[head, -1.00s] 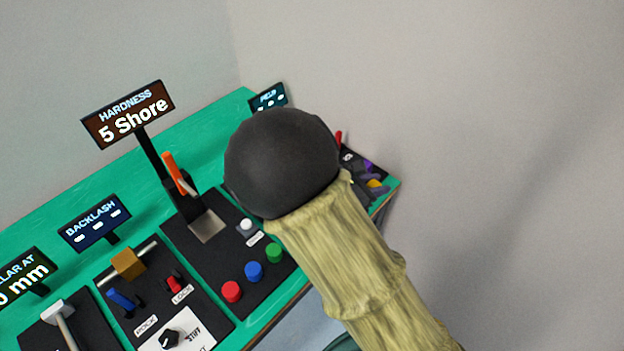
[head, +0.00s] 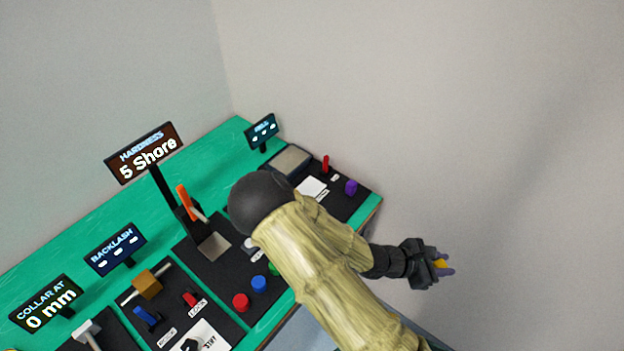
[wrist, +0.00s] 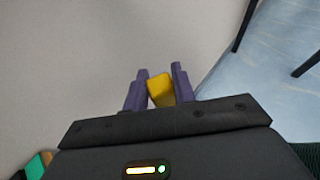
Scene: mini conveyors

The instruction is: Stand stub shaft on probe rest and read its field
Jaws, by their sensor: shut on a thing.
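My gripper (head: 446,266) is out past the bench's right edge, over open floor, shut on a small yellow piece, the stub shaft (head: 440,263). In the wrist view the yellow stub shaft (wrist: 161,88) sits between the two purple fingers (wrist: 160,90). The field station is at the bench's far right end, with a dark FIELD display (head: 261,130) showing only dashes. A grey pad (head: 291,160), perhaps the probe rest, lies below the display. A red lever (head: 325,164) and a purple knob (head: 351,187) stand to its right.
The green bench (head: 215,140) also carries the hardness station, whose display (head: 145,155) reads 5 Shore, and a backlash station (head: 116,250). Red, blue and green buttons (head: 259,284) sit near the front edge. My arm covers part of the bench. A plain wall rises behind.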

